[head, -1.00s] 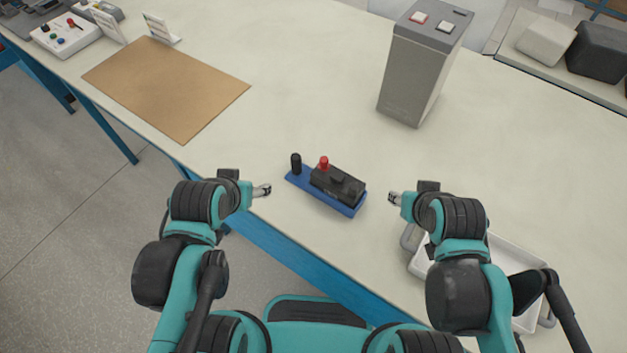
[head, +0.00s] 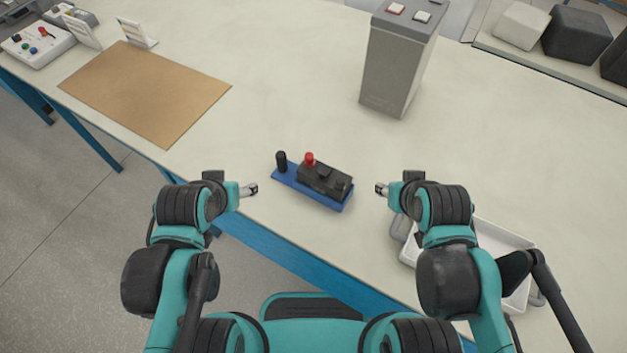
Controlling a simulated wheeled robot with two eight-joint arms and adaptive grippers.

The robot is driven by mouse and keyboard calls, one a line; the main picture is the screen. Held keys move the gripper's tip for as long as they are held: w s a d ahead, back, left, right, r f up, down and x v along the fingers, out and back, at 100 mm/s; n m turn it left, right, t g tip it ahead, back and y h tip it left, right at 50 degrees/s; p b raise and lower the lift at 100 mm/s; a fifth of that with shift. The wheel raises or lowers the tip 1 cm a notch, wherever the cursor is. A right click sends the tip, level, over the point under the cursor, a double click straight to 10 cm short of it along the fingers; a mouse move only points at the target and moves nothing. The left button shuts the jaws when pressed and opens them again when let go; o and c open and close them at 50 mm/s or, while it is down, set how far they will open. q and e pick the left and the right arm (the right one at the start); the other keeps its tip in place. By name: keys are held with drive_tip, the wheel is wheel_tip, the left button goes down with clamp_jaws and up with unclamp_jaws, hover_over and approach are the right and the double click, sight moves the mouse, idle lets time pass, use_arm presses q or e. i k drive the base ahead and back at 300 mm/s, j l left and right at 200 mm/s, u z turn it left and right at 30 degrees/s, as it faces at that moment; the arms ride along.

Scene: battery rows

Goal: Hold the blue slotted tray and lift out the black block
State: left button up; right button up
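The blue slotted tray (head: 313,197) lies on the table near its front edge, between my two grippers. The black block (head: 325,178) sits on the tray's middle and right part. A small red piece (head: 309,159) stands at the block's back left, and a black cylinder (head: 281,161) stands upright at the tray's left end. My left gripper (head: 250,190) is left of the tray, apart from it. My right gripper (head: 381,189) is right of the tray, also apart. Both grippers are small and side-on, so the gaps between their fingers cannot be made out.
A tall grey box (head: 392,70) stands behind the tray to the right. A white bin (head: 500,235) with grey handles is partly behind my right arm. A brown mat (head: 145,92) lies at the left. The table between mat and grey box is clear.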

sight(319, 176)
drive_tip(key=j+z, duration=0.35)
drive_tip(key=j, duration=0.15)
drive_tip(key=j+z, duration=0.35)
drive_tip(key=j, duration=0.15)
drive_tip(key=j+z, duration=0.3)
drive_tip(key=j, duration=0.2)
